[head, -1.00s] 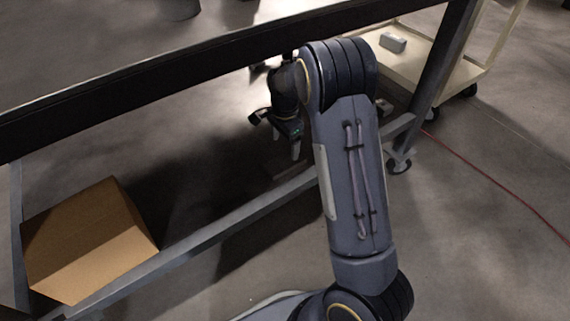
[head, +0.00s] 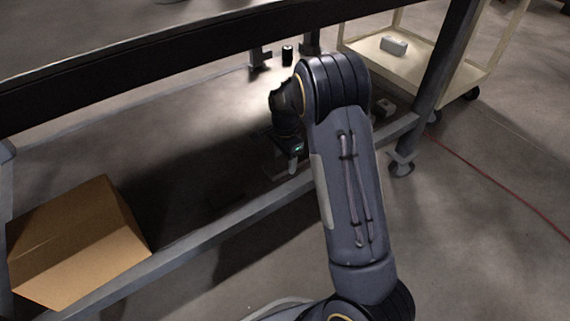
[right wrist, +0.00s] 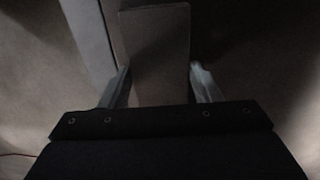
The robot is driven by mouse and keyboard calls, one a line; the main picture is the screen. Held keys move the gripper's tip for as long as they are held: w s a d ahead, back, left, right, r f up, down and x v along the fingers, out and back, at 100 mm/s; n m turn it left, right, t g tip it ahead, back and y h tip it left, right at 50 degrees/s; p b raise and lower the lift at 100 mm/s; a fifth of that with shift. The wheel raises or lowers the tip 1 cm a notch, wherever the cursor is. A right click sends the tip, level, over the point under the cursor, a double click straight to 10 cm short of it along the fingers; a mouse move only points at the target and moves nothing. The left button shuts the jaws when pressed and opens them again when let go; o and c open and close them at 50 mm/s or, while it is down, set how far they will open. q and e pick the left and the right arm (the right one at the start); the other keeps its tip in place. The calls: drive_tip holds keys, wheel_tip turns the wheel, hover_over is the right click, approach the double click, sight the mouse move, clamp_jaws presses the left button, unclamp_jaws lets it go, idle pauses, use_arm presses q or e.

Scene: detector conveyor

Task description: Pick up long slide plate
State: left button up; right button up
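The long slide plate (right wrist: 155,45) shows in the right wrist view as a flat, dark grey-brown strip, running away from the gripper beside a lighter rail. My right gripper (right wrist: 162,80) has its two fingers apart, one along each side of the plate's near end. I cannot tell whether the fingers touch it. In the head view the right gripper (head: 289,163) is low under the table, close to the lower rail, partly hidden behind my right arm. The plate cannot be made out clearly there. My left gripper is not in view.
The dark table edge (head: 150,65) passes above my arm, and the grey lower rail (head: 215,228) runs below. A cardboard box (head: 75,245) lies at the left. A cream cart (head: 440,72) with a small grey object (head: 394,45) stands at the back right. A red cable (head: 490,178) crosses the floor.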

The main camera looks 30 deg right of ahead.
clamp_jaws()
drive_tip(key=shift+r, duration=0.1)
drive_tip(key=shift+w, duration=0.1)
